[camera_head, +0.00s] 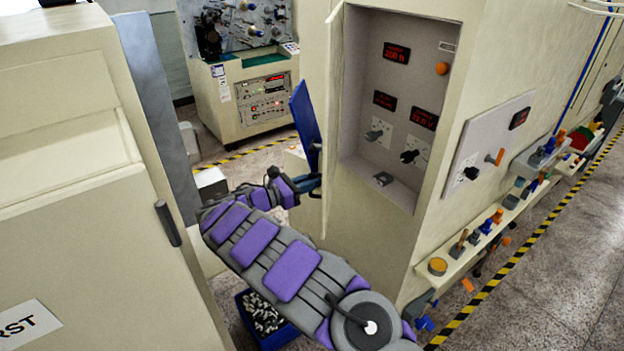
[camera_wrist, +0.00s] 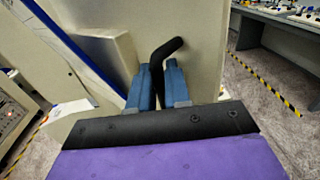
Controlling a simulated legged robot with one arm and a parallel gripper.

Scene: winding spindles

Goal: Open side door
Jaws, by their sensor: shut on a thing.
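The side door (camera_head: 333,120) of the cream cabinet stands swung outward and shows nearly edge-on in the head view. The cabinet's recess (camera_head: 375,90) is exposed, with red displays and knobs inside. My gripper (camera_head: 312,184) is at the door's outer face, left of its edge. In the wrist view the cream door panel (camera_wrist: 200,45) fills the middle, with a black bent handle (camera_wrist: 160,62) on it. My gripper's blue fingers (camera_wrist: 158,88) are shut on the handle, one on each side. The handle's lower part is hidden between the fingers and my wrist.
A large cream cabinet (camera_head: 60,200) stands close on the left of my arm. A blue bin of small parts (camera_head: 262,315) is on the floor below. A machine (camera_head: 250,95) stands behind. A shelf with tools (camera_head: 480,235) runs along the right, beside open floor (camera_head: 570,260).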

